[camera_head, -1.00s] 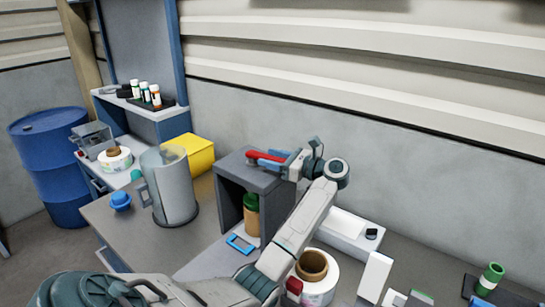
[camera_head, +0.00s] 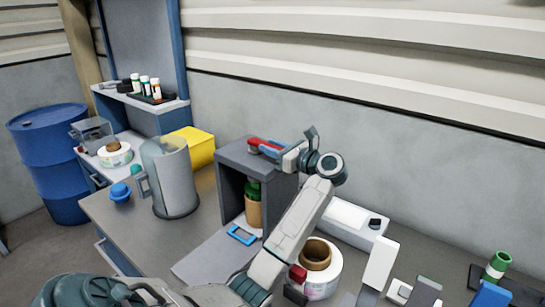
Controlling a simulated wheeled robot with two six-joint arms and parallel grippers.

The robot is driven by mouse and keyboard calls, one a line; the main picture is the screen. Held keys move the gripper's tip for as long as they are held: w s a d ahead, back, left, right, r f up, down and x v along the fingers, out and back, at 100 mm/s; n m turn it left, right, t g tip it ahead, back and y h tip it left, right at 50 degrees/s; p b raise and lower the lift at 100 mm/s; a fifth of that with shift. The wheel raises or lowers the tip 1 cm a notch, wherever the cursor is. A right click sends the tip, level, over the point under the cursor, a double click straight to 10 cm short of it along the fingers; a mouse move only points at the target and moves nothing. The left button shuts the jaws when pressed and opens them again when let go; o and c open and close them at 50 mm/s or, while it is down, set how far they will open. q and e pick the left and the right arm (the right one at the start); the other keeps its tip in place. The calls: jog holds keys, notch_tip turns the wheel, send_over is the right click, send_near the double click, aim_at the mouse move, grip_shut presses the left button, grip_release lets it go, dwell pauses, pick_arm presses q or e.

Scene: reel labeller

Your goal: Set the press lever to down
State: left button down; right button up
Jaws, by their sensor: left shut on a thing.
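The press is a dark grey box-shaped stand (camera_head: 230,182) on the bench, open at the front. Its red lever (camera_head: 254,143) lies across the top, partly covered by my gripper. My left gripper (camera_head: 268,149), with blue fingers, is shut on the lever at the top of the press. A brown bottle with a green cap (camera_head: 252,190) stands inside the press. The lever's exact tilt is hard to tell. My right gripper is not in view.
A clear grey cylinder (camera_head: 170,185) and a blue knobbed item (camera_head: 120,193) stand left of the press. A yellow bin (camera_head: 197,146) is behind them. A label reel (camera_head: 326,280) and a white device (camera_head: 350,222) sit to the right.

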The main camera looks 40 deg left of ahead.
pick_arm(q)
jog(key=shift+s+f+m+t+b, duration=0.15)
jog(key=shift+s+m+t+b, duration=0.45)
jog(key=shift+t, duration=0.5)
jog(key=m+t, duration=0.1)
jog(key=t+b, duration=0.1)
jog(key=shift+s+m+t, duration=0.3)
jog(key=shift+m, duration=0.1)
jog(key=shift+s+a+r+m+t+b, duration=0.1)
jog(key=shift+s+r+m+t+b, duration=0.1)
jog(key=shift+m+t+b, duration=0.15)
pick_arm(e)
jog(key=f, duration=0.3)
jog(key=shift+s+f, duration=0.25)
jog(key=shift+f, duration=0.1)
pick_arm(q)
jog(key=shift+t+h, duration=0.25)
jog(key=shift+h, duration=0.05)
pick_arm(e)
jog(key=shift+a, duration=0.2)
pick_arm(q)
jog(key=c, duration=1.1)
grip_release()
jog(key=shift+b+v, duration=0.55)
jog(key=shift+v, duration=4.85)
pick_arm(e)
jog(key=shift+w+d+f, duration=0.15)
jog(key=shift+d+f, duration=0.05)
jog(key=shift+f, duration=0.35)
